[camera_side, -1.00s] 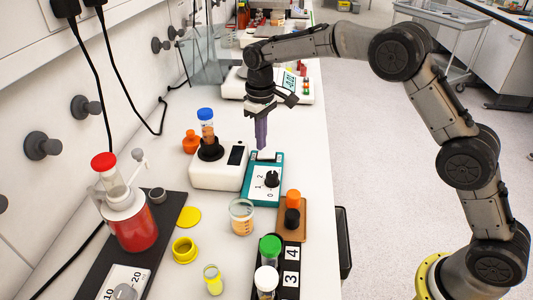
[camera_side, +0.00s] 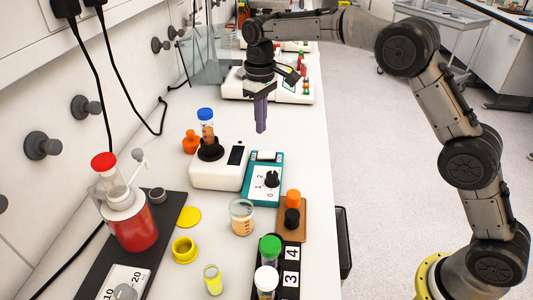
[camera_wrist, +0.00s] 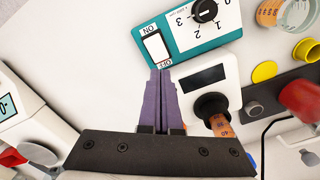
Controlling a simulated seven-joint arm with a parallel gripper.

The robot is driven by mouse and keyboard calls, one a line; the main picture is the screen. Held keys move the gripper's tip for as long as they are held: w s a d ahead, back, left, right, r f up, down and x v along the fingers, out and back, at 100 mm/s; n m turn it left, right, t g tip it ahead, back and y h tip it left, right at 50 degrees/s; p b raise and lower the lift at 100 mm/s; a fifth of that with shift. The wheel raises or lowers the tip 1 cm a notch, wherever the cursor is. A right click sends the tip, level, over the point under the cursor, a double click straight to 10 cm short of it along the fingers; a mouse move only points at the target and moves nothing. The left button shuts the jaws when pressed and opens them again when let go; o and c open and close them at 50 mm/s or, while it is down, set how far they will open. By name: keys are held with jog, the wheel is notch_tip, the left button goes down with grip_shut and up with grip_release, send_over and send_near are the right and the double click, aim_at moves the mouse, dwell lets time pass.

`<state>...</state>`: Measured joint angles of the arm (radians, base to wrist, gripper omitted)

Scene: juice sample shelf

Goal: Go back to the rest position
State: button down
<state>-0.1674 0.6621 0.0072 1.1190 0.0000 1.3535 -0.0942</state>
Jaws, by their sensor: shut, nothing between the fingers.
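My gripper (camera_side: 261,127) has purple fingers pressed together with nothing between them. It points down and hangs in the air above the bench, beyond the teal control box (camera_side: 264,180). In the wrist view the shut fingers (camera_wrist: 160,75) show in front of the teal box (camera_wrist: 190,30), whose black dial and white switch are visible. My gripper touches nothing that I can see.
A white device (camera_side: 215,172) holds a blue-capped orange tube (camera_side: 206,128). A beaker (camera_side: 242,216), a yellow ring (camera_side: 184,250), a red-filled bottle (camera_side: 132,225) and a numbered rack (camera_side: 291,280) stand nearer. A white instrument (camera_side: 300,92) stands behind. The floor side is clear.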

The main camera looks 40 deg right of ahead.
jog(key=shift+d+r, duration=0.1)
jog(key=s+d+r+t, duration=0.25)
jog(key=s+r, duration=0.25)
jog(key=r, duration=0.6)
jog(key=s+d+r+m+t, duration=0.1)
jog(key=s+d+r, duration=0.15)
jog(key=s, duration=0.35)
jog(key=s+d+r, duration=0.1)
jog(key=s+r, duration=0.3)
jog(key=s, duration=0.2)
jog(key=s+d+f+m+t, duration=0.1)
jog(key=s+d+f+t, duration=0.1)
jog(key=s, duration=1.1)
jog(key=s+f+m, duration=0.1)
jog(key=s+f, duration=0.6)
jog(key=f, duration=0.3)
jog(key=shift+d+f, duration=0.15)
jog(key=shift+d, duration=0.25)
